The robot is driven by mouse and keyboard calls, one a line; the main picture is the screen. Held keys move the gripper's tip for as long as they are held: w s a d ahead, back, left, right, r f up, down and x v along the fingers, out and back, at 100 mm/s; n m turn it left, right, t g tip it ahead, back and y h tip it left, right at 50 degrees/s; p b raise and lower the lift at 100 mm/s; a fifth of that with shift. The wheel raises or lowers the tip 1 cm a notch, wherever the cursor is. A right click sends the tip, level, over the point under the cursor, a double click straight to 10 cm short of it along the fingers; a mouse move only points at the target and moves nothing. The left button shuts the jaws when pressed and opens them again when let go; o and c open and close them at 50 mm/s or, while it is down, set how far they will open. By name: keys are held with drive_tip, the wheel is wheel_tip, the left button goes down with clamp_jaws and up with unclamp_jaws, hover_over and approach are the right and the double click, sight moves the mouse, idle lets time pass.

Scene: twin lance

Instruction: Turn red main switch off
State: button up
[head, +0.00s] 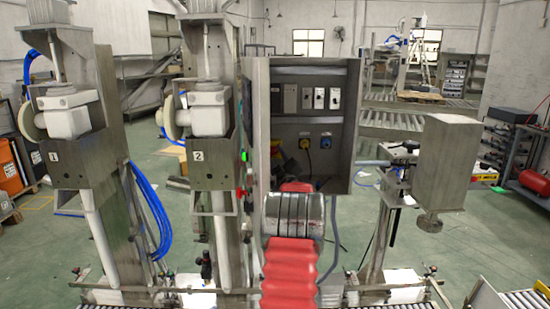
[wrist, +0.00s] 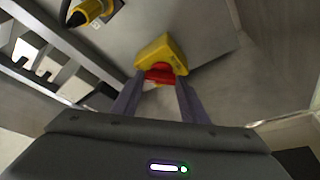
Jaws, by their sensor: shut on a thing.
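The red main switch (wrist: 160,74) shows in the wrist view as a red knob on a yellow base (wrist: 166,50), mounted on a grey panel. My gripper (wrist: 160,82) has its two dark fingers on either side of the red knob and is shut on it. The knob's exact turn angle is hard to tell because the fingers cover part of it. In the head view my own arm stands in front of the cabinet's lower left, so I cannot make out the knob or the fingertips there.
The open grey cabinet (head: 354,125) holds a row of breakers (head: 319,98), a yellow plug (head: 305,143) and a blue socket (head: 326,141). The yellow plug also shows in the wrist view (wrist: 88,11). A steel column machine (head: 208,150) stands close on the left, another box machine (head: 446,165) on the right.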

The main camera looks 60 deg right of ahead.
drive_tip(key=shift+n, duration=0.5)
drive_tip(key=n+y, duration=0.2)
drive_tip(key=n, duration=0.2)
drive_tip(key=shift+r+n, duration=0.1)
drive_tip(key=shift+n, duration=0.2)
drive_tip(key=n+y, duration=0.1)
drive_tip(key=n, duration=0.1)
drive_tip(key=n+y, duration=0.1)
drive_tip(key=n, duration=0.1)
drive_tip(key=shift+r+n+g, duration=0.15)
drive_tip(key=shift+n+g, duration=0.15)
drive_tip(key=shift+g, duration=0.1)
drive_tip(key=n+g, duration=0.1)
drive_tip(key=n, duration=0.1)
drive_tip(key=n+g, duration=0.1)
drive_tip(key=n, duration=0.1)
drive_tip(key=shift+w+a+r+n+y, duration=0.1)
drive_tip(key=shift+r+n+y, duration=0.05)
drive_tip(key=shift+n+y, duration=0.2)
drive_tip(key=shift+w+n+g, duration=0.1)
drive_tip(key=shift+n+g, duration=0.6)
drive_tip(key=shift+n, duration=0.45)
drive_tip(key=o, duration=0.7)
drive_tip(key=shift+c, duration=0.2)
drive_tip(key=o, duration=0.4)
drive_tip(key=shift+r, duration=0.1)
